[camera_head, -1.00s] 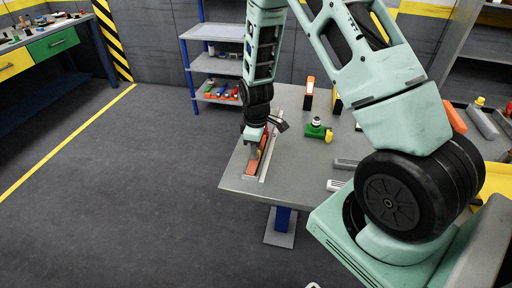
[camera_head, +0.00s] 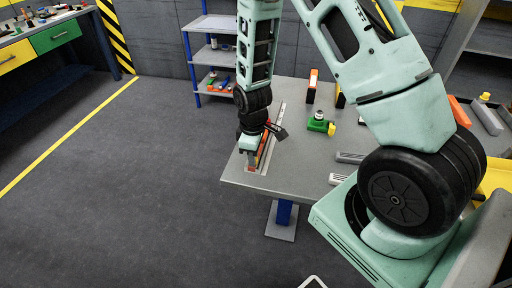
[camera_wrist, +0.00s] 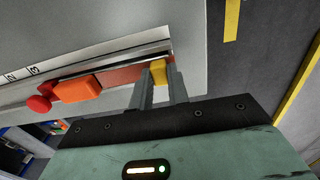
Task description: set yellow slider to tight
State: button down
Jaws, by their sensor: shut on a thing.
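The yellow slider (camera_wrist: 159,74) sits near one end of a metal rail (camera_wrist: 105,66) on the table, in the wrist view. My gripper (camera_wrist: 160,68) has its two fingers on either side of it and is shut on it. An orange block (camera_wrist: 77,90) and a round red knob (camera_wrist: 38,103) lie further along the same rail, apart from my fingers. Printed marks "2" and "3" show on a white strip beside the rail. In the head view my gripper (camera_head: 250,158) is down at the rail's near end, and the slider is hidden there.
The grey table (camera_head: 315,178) has a free edge just beyond the rail's near end. A green part with a yellow knob (camera_head: 320,124) and an orange-topped upright block (camera_head: 312,86) stand further back. Grey ribbed blocks (camera_head: 350,157) lie to the right.

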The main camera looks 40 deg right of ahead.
jog(key=c, duration=1.6)
grip_release()
notch_tip(320, 180, up, 17)
jog(key=shift+r+b, duration=0.2)
jog(key=shift+b, duration=0.2)
jog(key=s+a+r, duration=0.2)
jog(key=s+a, duration=0.7)
jog(key=s, duration=0.1)
jog(key=s+a+r, duration=0.2)
jog(key=s+a, duration=0.8)
jog(key=shift+s+a+y, duration=0.3)
